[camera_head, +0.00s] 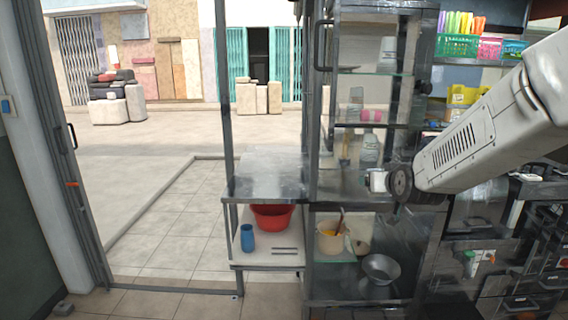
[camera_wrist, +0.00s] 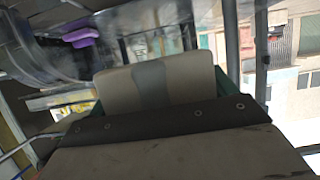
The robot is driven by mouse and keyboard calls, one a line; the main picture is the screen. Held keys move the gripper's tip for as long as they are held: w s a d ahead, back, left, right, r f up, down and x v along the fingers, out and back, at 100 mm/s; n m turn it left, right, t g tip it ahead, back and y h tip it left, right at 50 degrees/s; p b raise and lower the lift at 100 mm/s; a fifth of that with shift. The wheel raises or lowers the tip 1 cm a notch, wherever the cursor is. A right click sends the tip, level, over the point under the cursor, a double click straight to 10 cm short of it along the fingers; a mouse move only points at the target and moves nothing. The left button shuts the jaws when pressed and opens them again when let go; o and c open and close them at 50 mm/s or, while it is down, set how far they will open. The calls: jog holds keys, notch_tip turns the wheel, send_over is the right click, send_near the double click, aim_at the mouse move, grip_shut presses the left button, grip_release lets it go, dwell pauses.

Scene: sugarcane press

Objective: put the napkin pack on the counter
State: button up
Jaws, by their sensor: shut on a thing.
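My gripper (camera_head: 389,182) is at the end of my arm, which reaches in from the right in the head view. It is shut on a small white block, which I take to be the napkin pack (camera_head: 376,180). In the wrist view the pack (camera_wrist: 155,84) looks pale with a grey band, with thin green edges at its sides; the fingertips are not clear there. The counter (camera_head: 268,178), a bare grey metal top, is to the left of the gripper. The pack is apart from it, in front of the glass cabinet.
The glass-shelved cabinet (camera_head: 373,72) stands right of the counter, with a dark metal post between them. Below the counter, a shelf holds a red basin (camera_head: 272,216) and a blue cup (camera_head: 247,237). A pot (camera_head: 331,238) and metal bowl (camera_head: 381,268) are low on the right.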

jog(key=s+f, duration=0.3)
jog(key=f, duration=0.7)
jog(key=s+f, duration=0.4)
jog(key=f, duration=0.7)
jog(key=s+f, duration=0.3)
jog(key=f, duration=0.7)
jog(key=shift+s+f, duration=0.2)
